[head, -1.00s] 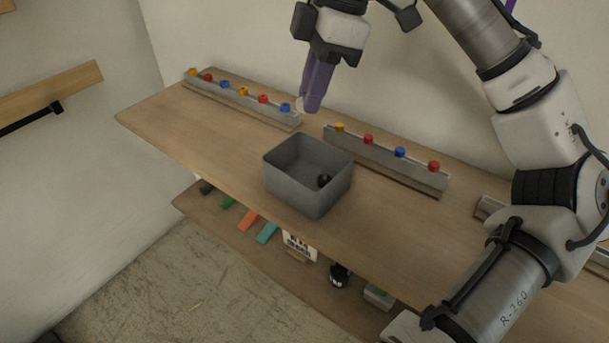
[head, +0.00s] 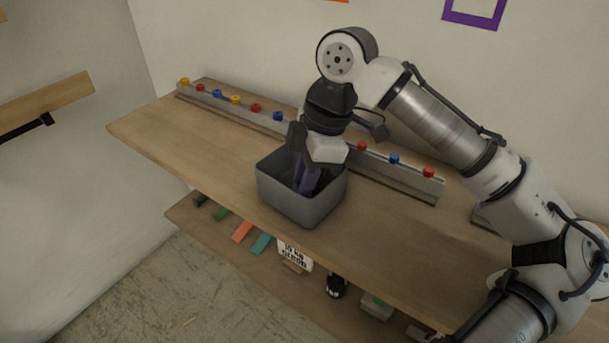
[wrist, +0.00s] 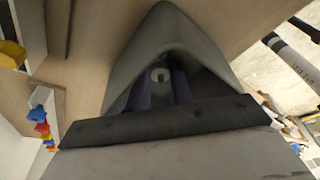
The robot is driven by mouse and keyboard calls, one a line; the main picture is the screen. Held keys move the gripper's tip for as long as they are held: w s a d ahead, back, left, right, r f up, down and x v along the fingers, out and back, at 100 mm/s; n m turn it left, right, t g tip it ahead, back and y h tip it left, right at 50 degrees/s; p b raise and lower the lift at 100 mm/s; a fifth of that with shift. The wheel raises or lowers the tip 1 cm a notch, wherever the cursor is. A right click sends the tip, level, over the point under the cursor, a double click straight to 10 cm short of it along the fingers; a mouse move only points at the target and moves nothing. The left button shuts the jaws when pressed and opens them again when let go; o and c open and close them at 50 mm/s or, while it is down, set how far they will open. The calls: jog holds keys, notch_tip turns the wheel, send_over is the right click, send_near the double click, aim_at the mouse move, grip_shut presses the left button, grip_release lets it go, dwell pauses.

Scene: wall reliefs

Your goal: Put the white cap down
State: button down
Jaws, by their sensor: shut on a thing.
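My gripper (head: 307,180) reaches down into the grey bin (head: 300,207), its purple fingers inside the walls. In the wrist view the fingers are shut on the small white cap (wrist: 158,74), with the bin's walls (wrist: 205,45) around it. The cap is hidden in the head view. I cannot tell whether it touches the bin's floor.
The bin stands on a wooden shelf (head: 175,140). Behind it, grey rails (head: 400,180) carry red, blue and yellow caps against the wall. A lower shelf (head: 270,257) holds coloured blocks and other items. The shelf left of the bin is clear.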

jog(key=shift+f, duration=0.1)
jog(key=c, duration=1.5)
grip_release()
jog(key=v, duration=1.2)
jog(key=shift+r, duration=0.25)
